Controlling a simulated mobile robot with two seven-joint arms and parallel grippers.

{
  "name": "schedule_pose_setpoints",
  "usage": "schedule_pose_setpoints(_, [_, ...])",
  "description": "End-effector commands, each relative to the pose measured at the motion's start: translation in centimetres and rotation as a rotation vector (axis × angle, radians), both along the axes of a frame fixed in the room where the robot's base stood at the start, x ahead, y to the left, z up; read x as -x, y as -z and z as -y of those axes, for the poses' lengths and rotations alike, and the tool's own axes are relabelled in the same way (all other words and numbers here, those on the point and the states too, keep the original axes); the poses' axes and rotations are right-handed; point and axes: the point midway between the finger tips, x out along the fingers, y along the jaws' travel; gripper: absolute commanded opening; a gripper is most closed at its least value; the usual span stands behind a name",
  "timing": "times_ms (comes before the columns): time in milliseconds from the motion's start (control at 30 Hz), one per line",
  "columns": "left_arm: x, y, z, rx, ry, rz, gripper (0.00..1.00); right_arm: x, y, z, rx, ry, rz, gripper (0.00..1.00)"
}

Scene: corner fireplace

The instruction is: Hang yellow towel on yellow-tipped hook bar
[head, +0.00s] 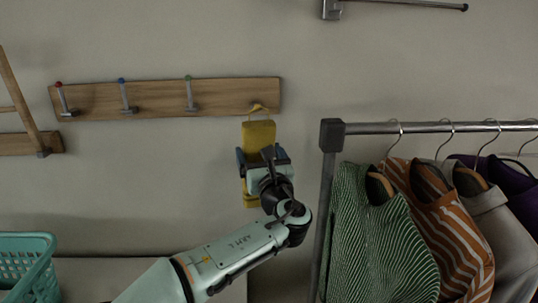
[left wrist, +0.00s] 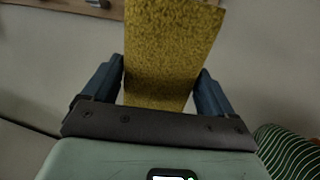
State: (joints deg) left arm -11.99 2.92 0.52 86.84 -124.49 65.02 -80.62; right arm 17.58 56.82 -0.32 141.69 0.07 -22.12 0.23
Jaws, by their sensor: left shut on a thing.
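The yellow towel (head: 258,136) is a folded yellow block with a small loop at its top, in front of the right end of the wooden hook bar (head: 225,97). My left gripper (head: 262,158) is shut on the towel at mid-height; the towel also fills the space between the fingers in the left wrist view (left wrist: 168,55). The bar carries hooks with red (head: 60,85), blue (head: 122,80) and green (head: 188,78) tips. The yellow-tipped hook is hidden or overlapped by the towel's loop. I cannot tell whether the loop is around it. My right gripper is out of view.
A metal clothes rail (head: 365,128) with several hanging garments, including a green striped shirt (head: 375,240), stands close at the right. A teal basket (head: 25,262) is at the lower left. A wooden frame piece (head: 18,95) hangs at the far left.

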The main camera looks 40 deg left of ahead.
Motion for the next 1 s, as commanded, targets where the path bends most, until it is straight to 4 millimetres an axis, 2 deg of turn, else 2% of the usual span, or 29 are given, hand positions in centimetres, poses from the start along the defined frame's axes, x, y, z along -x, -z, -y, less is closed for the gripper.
schedule_pose_setpoints(1000, [-5.2,0.3,-4.3,0.000,-0.002,-0.001,0.50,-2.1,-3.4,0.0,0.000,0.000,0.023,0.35])
